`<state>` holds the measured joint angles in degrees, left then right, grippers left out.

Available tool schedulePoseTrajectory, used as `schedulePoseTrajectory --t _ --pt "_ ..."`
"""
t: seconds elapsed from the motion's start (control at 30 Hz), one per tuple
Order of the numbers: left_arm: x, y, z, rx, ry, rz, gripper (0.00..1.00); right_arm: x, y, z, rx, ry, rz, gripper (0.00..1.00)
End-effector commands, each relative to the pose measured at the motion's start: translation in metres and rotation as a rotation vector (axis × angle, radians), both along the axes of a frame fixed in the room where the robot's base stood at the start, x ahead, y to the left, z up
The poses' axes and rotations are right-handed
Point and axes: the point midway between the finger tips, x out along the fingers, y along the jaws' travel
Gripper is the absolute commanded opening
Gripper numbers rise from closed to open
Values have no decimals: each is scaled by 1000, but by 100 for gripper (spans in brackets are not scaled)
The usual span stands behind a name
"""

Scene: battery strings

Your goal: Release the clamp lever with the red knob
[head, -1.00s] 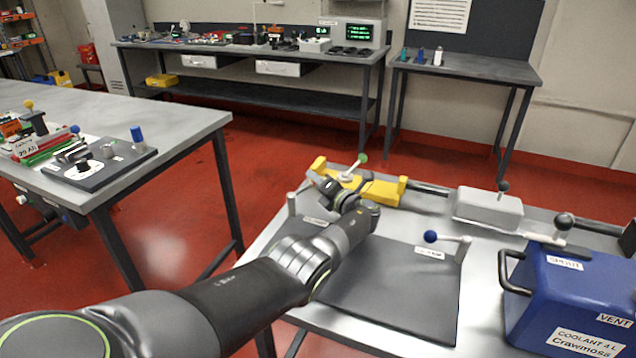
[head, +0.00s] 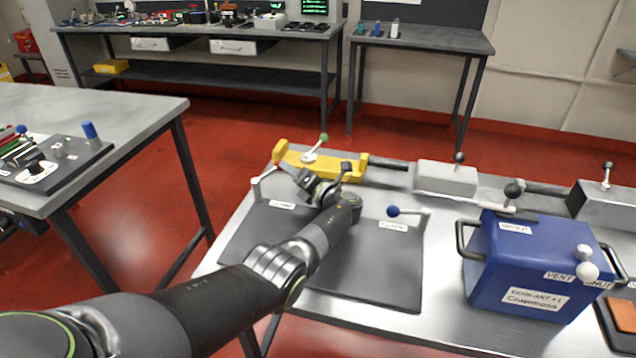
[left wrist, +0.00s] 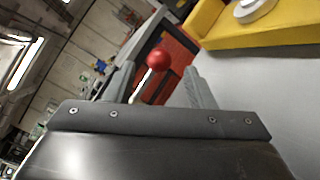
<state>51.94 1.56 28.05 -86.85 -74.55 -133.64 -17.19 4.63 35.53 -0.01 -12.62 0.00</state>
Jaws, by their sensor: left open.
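The red knob (left wrist: 158,60) sits on a thin pale lever and shows in the left wrist view, in the gap between my two open fingers. My left gripper (left wrist: 157,84) is open and empty, and I cannot tell how far beyond the fingertips the knob is. In the head view my left gripper (head: 298,177) is over the far left part of the dark mat. A pale lever post (head: 256,188) stands at the mat's left edge beside it. I cannot make out the red knob there. My right gripper is not in view.
A blue-knobbed lever (head: 393,211) stands at the mat's (head: 375,270) right side. A yellow clamp block (head: 345,166) with a green knob lies just behind my gripper. A grey block (head: 446,177) and a blue coolant box (head: 530,265) stand to the right.

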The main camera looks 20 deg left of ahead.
Motion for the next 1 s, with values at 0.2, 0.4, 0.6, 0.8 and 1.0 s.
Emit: schedulePoseTrajectory --t 0.2,0.4,0.6,0.8,1.0 --pt "-23 -51 0 -3 -1 -2 49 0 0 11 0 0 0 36" --pt "-39 -84 -1 -2 0 0 49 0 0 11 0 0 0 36" --pt "-45 -99 0 1 -2 1 49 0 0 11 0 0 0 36" --pt "-46 -100 0 1 0 2 49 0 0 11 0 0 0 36" --pt "-46 -100 0 2 -1 1 49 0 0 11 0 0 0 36"
